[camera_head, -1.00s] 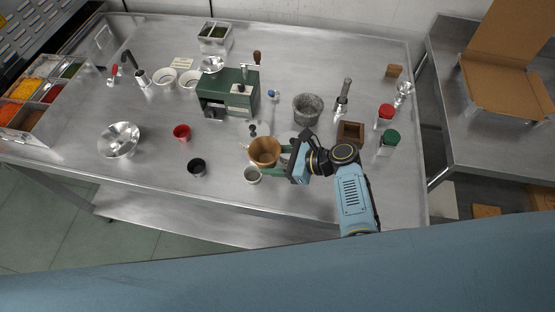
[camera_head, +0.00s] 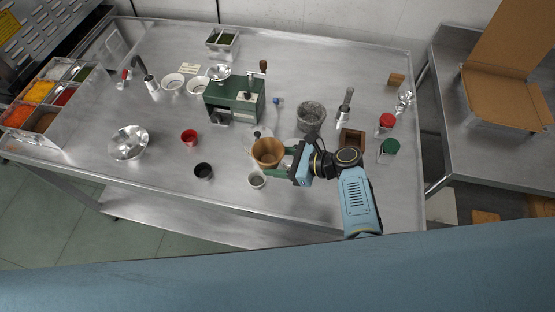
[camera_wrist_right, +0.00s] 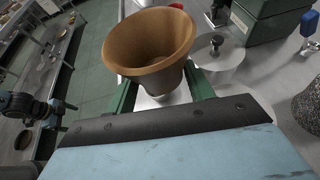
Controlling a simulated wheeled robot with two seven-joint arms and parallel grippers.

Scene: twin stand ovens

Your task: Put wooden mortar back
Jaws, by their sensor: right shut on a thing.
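The wooden mortar (camera_head: 267,153) is a tan-brown flared cup near the front middle of the steel table. My right gripper (camera_head: 277,160) is shut on it, with a green finger on each side. In the right wrist view the mortar (camera_wrist_right: 150,45) stands upright between the green fingers (camera_wrist_right: 160,92), its open mouth showing. A steel surface shows under it; I cannot tell whether it touches the table. My left gripper is not in view.
A grey cup (camera_head: 256,181) is close in front of the mortar. A green grinder (camera_head: 236,97) stands behind it, a stone mortar (camera_head: 311,115) behind right. A black cup (camera_head: 203,171) and red cup (camera_head: 189,137) are left. A wooden box (camera_head: 351,140) is right.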

